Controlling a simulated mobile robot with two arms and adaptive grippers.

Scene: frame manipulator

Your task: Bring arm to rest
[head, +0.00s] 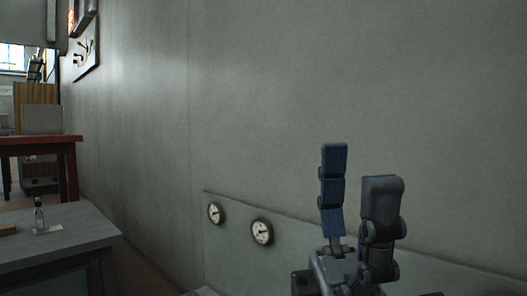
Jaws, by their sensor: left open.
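My left gripper (356,165) shows at the lower right of the head view, its fingers pointing up. Its two blue-grey fingers stand apart with a gap between them, so it is open, and nothing is seen between them. The grey wall is behind it. The rest of my left arm is mostly below the picture's edge. My right gripper is not in this view.
A grey wall (270,90) fills most of the view. A low panel with two round gauges (214,212) (262,231) runs along it. At left stand a grey table (85,232) with a small bottle (39,217) and a red table (45,141).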

